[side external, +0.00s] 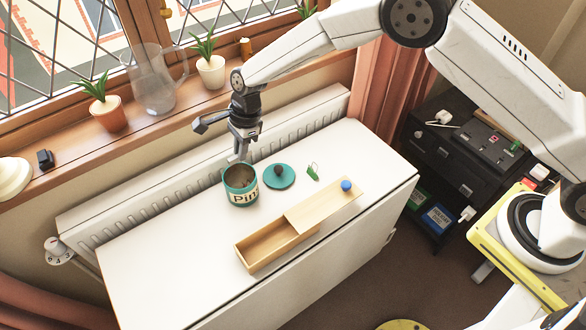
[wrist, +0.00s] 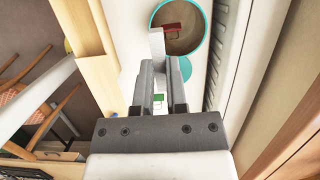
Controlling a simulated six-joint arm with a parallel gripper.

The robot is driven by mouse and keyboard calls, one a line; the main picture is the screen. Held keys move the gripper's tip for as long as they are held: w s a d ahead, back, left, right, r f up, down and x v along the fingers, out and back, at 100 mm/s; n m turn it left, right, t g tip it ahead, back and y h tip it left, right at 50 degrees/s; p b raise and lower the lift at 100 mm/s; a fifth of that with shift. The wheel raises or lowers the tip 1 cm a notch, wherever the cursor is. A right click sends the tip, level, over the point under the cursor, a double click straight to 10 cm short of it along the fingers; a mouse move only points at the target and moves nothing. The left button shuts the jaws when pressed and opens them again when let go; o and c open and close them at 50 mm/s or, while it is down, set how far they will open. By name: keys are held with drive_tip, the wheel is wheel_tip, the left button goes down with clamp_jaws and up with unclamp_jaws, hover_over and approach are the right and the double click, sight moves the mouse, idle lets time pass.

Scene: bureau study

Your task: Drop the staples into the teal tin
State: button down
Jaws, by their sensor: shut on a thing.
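The teal tin (side external: 240,198), with a pale label, stands open on the white table. In the wrist view the tin (wrist: 204,40) shows a brown inside with a red item (wrist: 173,29) in it. My gripper (side external: 241,152) points down just above the tin's mouth. In the wrist view my gripper (wrist: 165,68) is shut on a pale grey strip (wrist: 156,44), which looks like the staples. The strip's end overlaps the tin's near left rim in that view. The teal lid (side external: 288,182), with a dark knob, lies beside the tin.
A wooden box (side external: 270,257) with its lid (side external: 318,208) slid partly off lies in front. A blue ball-like thing (side external: 346,185) sits at its far end. A small green item (side external: 313,173) lies right of the teal lid. A radiator and windowsill with plants stand behind.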

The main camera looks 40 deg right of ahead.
drive_tip(key=shift+w+d+r, duration=0.4)
drive_tip(key=shift+w+r, duration=0.2)
drive_tip(key=shift+r, duration=0.05)
drive_tip(key=shift+w+d+r, duration=0.4)
drive_tip(key=shift+w+r, duration=0.2)
drive_tip(key=shift+f, duration=0.15)
drive_tip(key=shift+d+x, duration=0.25)
drive_tip(key=shift+x, duration=0.7)
drive_tip(key=shift+d+x, duration=0.2)
drive_tip(key=shift+x, duration=0.75)
drive_tip(key=shift+d+x, duration=0.25)
drive_tip(key=shift+x, duration=0.65)
drive_tip(key=shift+f, duration=0.2)
drive_tip(key=c, duration=0.6)
unclamp_jaws()
drive_tip(key=shift+r, duration=0.2)
drive_tip(key=shift+v, duration=3.75)
